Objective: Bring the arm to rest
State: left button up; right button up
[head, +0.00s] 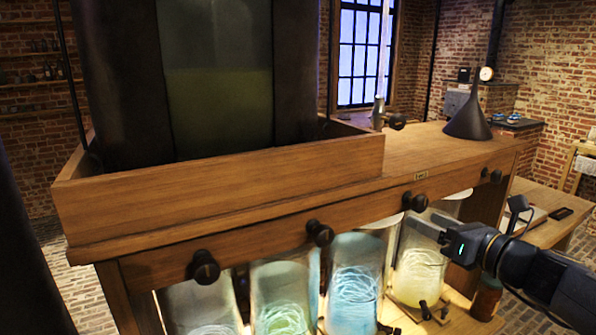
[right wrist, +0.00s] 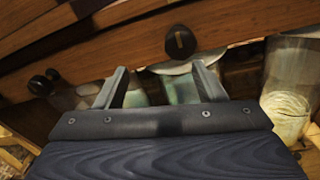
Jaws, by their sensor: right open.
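My right arm comes in from the right in the head view. Its gripper (head: 428,230) is in front of the bench's right part, at the height of the rightmost large glass jar's upper part (head: 420,275). In the right wrist view the two fingers of the gripper (right wrist: 162,85) stand apart with nothing between them. Behind them are the wooden front rail (right wrist: 130,55) with its dark knobs and several glass jars. I cannot tell whether a finger touches the jar. My left gripper is not in view.
The wooden bench (head: 300,215) has several dark knobs along its front, with lit jars below. A large dark-framed tank (head: 220,100) stands in its tray. A dark cone (head: 468,118) stands on top at the right. A small brown jar (head: 487,298) is just below my right gripper.

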jog(key=s+a+f+n+g+y, duration=0.1)
jog(key=s+a+f+n+g, duration=0.55)
jog(key=s+a+n, duration=0.55)
jog(key=s+d+f+n+g+h, duration=0.2)
jog(key=s+f+n+g+h, duration=0.1)
jog(key=s+f+n, duration=1)
jog(key=s+n+h, duration=0.1)
jog(key=n, duration=0.5)
jog(key=shift+s+f+n+h, duration=0.3)
jog(key=shift+f+n+h, duration=0.05)
jog(key=shift+n+h, duration=0.05)
